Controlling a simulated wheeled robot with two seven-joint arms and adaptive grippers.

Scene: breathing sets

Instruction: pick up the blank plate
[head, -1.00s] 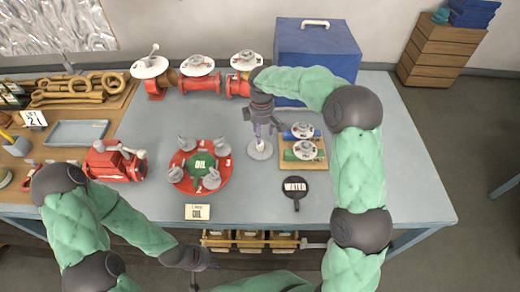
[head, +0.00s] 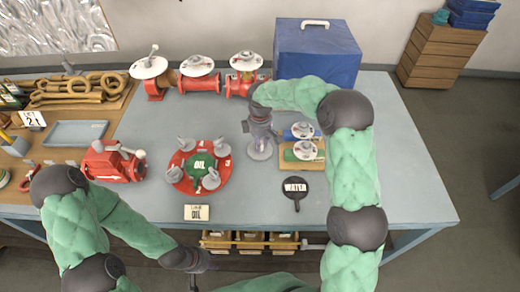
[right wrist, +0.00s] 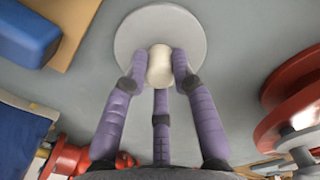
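The blank plate (head: 261,154) is a plain pale grey disc with no lettering, on the table left of the small wooden tray. In the right wrist view the blank plate (right wrist: 128,35) has a cream knob (right wrist: 160,66) at its middle. My right gripper (head: 260,141) is over it, pointing down. In the right wrist view the right gripper's (right wrist: 160,64) purple fingertips press against both sides of the knob, with a third finger below it. I cannot see the plate clear of the table. My left gripper (head: 207,264) is low at the table's front edge, its fingers too small to judge.
A red OIL stand (head: 200,183) with grey pieces is left of the plate. A black WATER paddle (head: 294,188) lies in front. The wooden tray (head: 288,165) holds valve parts. A blue box (head: 317,60) and red valves (head: 200,82) are behind. The right side of the table is clear.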

